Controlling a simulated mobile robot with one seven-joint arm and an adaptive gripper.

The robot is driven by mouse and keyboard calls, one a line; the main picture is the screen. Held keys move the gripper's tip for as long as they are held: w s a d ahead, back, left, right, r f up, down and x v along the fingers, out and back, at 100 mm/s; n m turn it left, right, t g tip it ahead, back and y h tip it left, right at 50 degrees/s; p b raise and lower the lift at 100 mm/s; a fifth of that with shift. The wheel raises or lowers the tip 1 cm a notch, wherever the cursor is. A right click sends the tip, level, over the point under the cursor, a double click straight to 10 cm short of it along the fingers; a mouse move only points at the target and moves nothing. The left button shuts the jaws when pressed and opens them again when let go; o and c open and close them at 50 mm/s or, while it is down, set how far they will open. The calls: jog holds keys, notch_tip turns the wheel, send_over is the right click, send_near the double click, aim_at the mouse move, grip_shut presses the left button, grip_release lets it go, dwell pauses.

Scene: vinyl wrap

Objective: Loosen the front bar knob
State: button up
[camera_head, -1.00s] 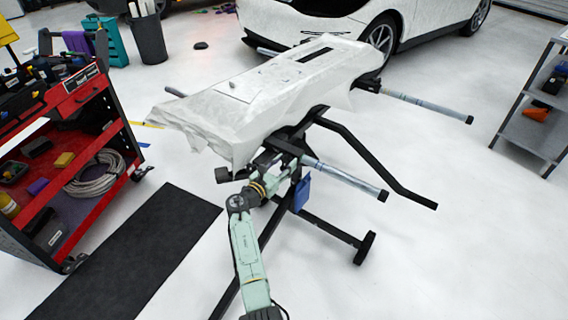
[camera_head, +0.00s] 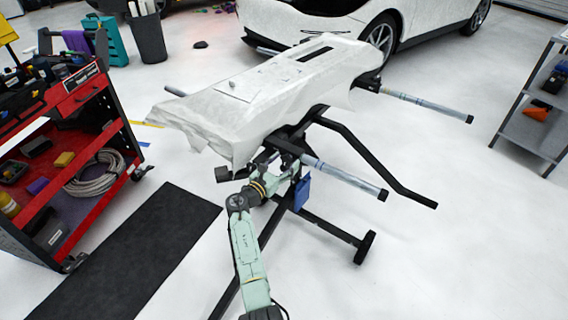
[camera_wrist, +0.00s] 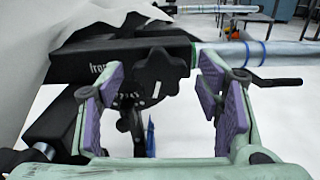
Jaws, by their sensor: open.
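The front bar knob (camera_wrist: 163,72) is a black, star-shaped knob on the side of the black bar holder in the wrist view. My gripper (camera_wrist: 161,84) is open and empty, with one purple-padded finger to the left of the knob and one to the right. The knob appears between the fingers and beyond them; I see no contact. The front bar (camera_wrist: 270,53), a silver tube with blue bands, runs right from the holder; it also shows in the head view (camera_head: 345,177). In the head view the knob is hidden by the stand and my arm.
A black stand (camera_head: 330,232) carries a bumper (camera_head: 215,112) under white wrap that hangs over its edge. A black lever (camera_wrist: 278,82) sticks out right of my fingers. A red tool cart (camera_head: 100,115) stands left, beside a black mat (camera_head: 150,250).

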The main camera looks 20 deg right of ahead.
jog(key=v, duration=1.2)
